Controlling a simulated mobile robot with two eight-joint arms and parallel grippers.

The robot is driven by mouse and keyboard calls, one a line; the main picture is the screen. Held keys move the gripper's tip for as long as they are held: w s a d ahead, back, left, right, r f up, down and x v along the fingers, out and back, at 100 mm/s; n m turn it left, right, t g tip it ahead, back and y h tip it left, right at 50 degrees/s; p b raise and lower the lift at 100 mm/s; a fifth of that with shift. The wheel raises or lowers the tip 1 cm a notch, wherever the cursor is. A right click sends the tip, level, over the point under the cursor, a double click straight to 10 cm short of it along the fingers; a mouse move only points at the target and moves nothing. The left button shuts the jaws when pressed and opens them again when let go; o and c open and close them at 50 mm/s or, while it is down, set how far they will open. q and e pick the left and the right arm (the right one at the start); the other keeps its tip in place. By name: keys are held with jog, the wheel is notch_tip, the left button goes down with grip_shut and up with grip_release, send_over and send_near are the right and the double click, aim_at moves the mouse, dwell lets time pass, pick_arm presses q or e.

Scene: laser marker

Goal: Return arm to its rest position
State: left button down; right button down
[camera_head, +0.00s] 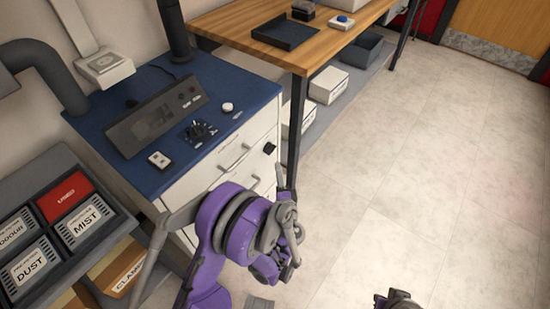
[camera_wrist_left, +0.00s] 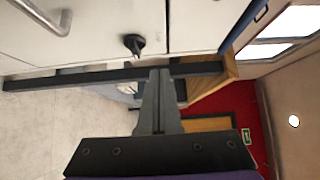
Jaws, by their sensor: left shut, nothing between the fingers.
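My left arm (camera_head: 225,230) is purple and grey and comes up from the bottom of the head view, in front of the white cabinet (camera_head: 205,185). My left gripper (camera_head: 281,178) is beside the cabinet's right front corner, above the floor. In the left wrist view its two grey fingers (camera_wrist_left: 158,75) are together with nothing between them. A small part of my right arm (camera_head: 397,300) shows at the bottom edge of the head view; its fingers cannot be made out.
The blue cabinet top (camera_head: 232,103) carries a grey control panel (camera_head: 155,118). A wooden table (camera_head: 225,22) with a dark tray (camera_head: 285,31) stands behind. A rack of labelled bins (camera_head: 115,215) is at left. A black knob (camera_wrist_left: 133,42) is on the cabinet front. The floor (camera_head: 430,170) at right is clear.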

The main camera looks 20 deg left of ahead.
pick_arm(q)
jog(key=shift+v, duration=1.1)
pick_arm(e)
jog(key=shift+r, duration=0.1)
